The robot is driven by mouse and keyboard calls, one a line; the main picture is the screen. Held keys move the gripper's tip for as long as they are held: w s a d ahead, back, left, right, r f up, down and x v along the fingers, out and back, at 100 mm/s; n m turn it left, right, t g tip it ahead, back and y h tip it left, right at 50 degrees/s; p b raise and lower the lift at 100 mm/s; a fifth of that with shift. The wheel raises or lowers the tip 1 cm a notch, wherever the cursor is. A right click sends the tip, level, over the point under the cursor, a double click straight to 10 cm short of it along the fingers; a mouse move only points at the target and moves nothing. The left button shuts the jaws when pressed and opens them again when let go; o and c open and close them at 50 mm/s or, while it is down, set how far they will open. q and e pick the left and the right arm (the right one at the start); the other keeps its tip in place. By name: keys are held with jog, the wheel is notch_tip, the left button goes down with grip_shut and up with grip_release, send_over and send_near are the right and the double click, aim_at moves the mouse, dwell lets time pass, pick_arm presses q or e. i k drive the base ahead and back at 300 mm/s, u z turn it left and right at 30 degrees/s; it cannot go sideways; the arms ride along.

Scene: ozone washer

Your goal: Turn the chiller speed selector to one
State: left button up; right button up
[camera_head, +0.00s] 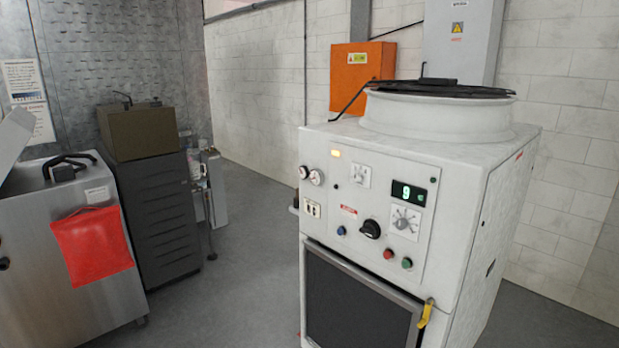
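The chiller (467,190) is a white cabinet with a round fan housing on top, right of centre in the head view. Its front control panel (335,240) faces me. The panel has a small dial with a marked plate (361,175) at upper middle, a larger dial with a marked plate (405,222) at right, and a black rotary knob (370,229) between and below. I cannot tell which is the speed selector, and their markings are too small to read. A green-lit display (409,194) seems to show 9. Neither of my grippers is in view.
The panel also has gauges (316,177), a red button (388,254) and a green button (407,263). A yellow-handled valve (426,312) sticks out low at the front. Grey floor (235,275) between is clear.

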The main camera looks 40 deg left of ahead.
aim_at(357, 177)
jog(key=u, duration=1.95)
jog(key=i, duration=2.7)
jog(key=z, duration=1.85)
